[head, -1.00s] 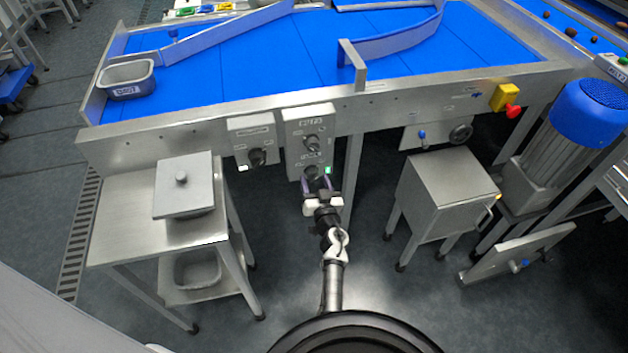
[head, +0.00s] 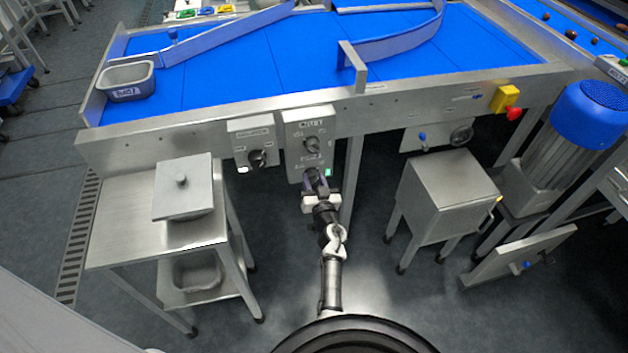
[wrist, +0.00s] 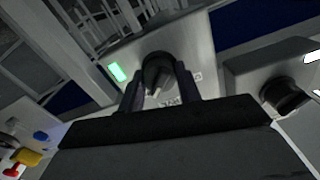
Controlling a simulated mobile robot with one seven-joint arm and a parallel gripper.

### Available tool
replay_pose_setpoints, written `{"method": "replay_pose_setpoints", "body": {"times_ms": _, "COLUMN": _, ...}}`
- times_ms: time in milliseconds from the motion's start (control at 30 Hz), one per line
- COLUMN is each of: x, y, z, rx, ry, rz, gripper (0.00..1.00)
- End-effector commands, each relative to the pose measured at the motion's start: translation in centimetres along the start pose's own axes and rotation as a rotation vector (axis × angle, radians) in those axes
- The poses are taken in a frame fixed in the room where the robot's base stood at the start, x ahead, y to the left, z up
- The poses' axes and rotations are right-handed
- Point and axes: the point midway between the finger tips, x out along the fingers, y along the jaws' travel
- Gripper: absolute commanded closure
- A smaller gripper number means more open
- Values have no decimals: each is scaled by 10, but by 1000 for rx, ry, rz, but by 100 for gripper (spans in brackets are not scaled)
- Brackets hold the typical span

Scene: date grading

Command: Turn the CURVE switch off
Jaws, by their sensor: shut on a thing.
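A grey switch box (head: 297,131) with two rotary knobs hangs on the conveyor's front rail. Its upper knob (head: 312,144) is free. My gripper (head: 315,180) is at the lower knob, its fingers closed on the knob's sides. In the wrist view the dark lower knob (wrist: 157,74) sits between my two fingers (wrist: 160,92), and a green lamp (wrist: 117,72) glows beside it. The green lamp also shows in the head view (head: 328,172). The labels are too small to read surely, so I cannot tell which knob is CURVE.
A second box (head: 250,131) with one black knob hangs just to the left. A steel side table (head: 120,236) with a lidded pan stands at left. A steel cabinet (head: 448,187) stands at right. A red stop button (head: 515,113) sits on the rail.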

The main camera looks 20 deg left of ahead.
Motion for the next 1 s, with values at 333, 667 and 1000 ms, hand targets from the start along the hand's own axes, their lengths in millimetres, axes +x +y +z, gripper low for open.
{"method": "replay_pose_setpoints", "body": {"times_ms": 333, "x": 0, "y": 0, "z": 0, "rx": -126, "ry": -1, "rz": 0, "gripper": 89}}
{"method": "replay_pose_setpoints", "body": {"times_ms": 667, "x": 0, "y": 0, "z": 0, "rx": -416, "ry": -1, "rz": 0, "gripper": 89}}
{"method": "replay_pose_setpoints", "body": {"times_ms": 1000, "x": -1, "y": 0, "z": 1, "rx": -739, "ry": -1, "rz": 0, "gripper": 89}}
